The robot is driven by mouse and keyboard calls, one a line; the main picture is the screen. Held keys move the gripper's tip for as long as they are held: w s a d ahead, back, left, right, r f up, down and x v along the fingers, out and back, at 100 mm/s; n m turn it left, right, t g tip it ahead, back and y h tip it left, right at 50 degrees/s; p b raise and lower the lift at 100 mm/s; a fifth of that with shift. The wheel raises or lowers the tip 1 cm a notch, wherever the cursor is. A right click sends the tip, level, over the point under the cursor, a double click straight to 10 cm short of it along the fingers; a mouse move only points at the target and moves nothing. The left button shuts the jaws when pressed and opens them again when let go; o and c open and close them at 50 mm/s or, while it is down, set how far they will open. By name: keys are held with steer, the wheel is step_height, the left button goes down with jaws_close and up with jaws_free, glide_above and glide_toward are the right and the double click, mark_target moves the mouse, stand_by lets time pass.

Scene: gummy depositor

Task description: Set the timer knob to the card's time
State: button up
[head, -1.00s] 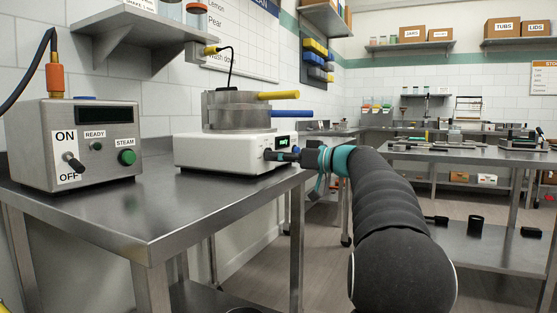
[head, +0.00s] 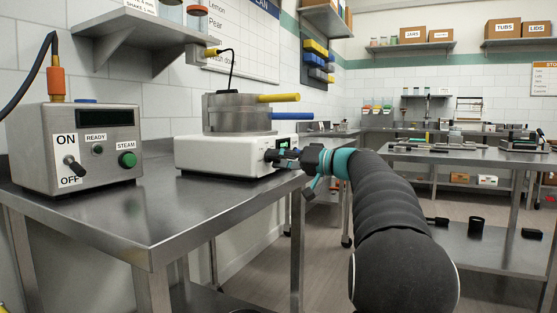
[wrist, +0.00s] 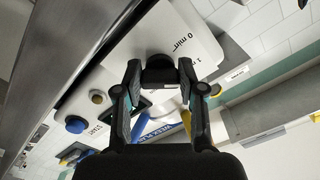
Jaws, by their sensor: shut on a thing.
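The white shaker unit (head: 222,157) stands on the steel bench with a metal pot (head: 235,113) on top. Its small green display (head: 283,144) is too small to read. In the wrist view its white panel (wrist: 158,38) shows "0 min" and part of a "1 m…" mark. My gripper (wrist: 159,71) is shut on the black timer knob (wrist: 158,64), one finger on each side. The knob's pointer and exact setting are hidden. A white card (head: 140,4) on the shelf edge is cut off at the top; its visible text seems to include "MIN".
A steel control box (head: 78,145) with an ON/OFF switch and a green STEAM button stands left on the bench (head: 130,220). Yellow (head: 280,98) and blue (head: 286,116) handles stick out above the knob.

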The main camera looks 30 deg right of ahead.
stand_by(0.3)
steer(key=o, duration=1.1)
steer(key=shift+o, duration=0.2)
steer(key=v, duration=1.2)
